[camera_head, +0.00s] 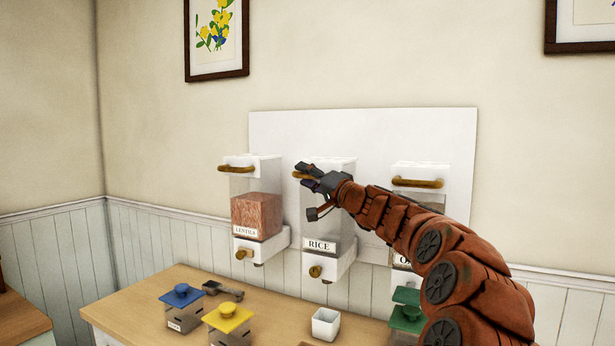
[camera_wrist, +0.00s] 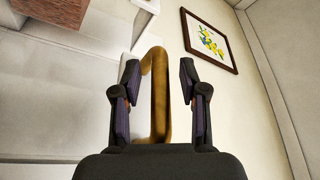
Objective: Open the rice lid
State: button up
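The rice dispenser is the middle one on the white wall board, with its "RICE" label (camera_head: 319,246) on the front. Its white lid (camera_head: 333,163) is at the top and looks closed. A wooden handle (camera_head: 299,175) sticks out from the lid's front. My gripper (camera_head: 306,171) is at this handle in the head view, covering part of it. In the wrist view the brown handle (camera_wrist: 157,90) lies between the two fingers of my gripper (camera_wrist: 158,85). The fingers are apart, with a visible gap on each side of the handle.
The lentils dispenser (camera_head: 257,212) hangs to the left and another dispenser (camera_head: 419,180) to the right, partly behind my arm. Below, the wooden counter (camera_head: 150,295) holds blue-, yellow- and green-lidded containers, a dark scoop (camera_head: 222,290) and a small white cup (camera_head: 325,324).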

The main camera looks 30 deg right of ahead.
grip_shut()
dwell(0.4)
jog(key=shift+s+a+f+b, duration=0.15)
jog(key=shift+a+b, duration=0.1)
jog(key=shift+b, duration=0.15)
jog(key=s+a+b, duration=0.5)
jog(key=a+b, duration=0.3)
jog(key=a, duration=0.1)
jog(key=shift+s, duration=0.25)
jog(key=shift+a, duration=0.1)
jog(key=shift+o, duration=0.4)
grip_release()
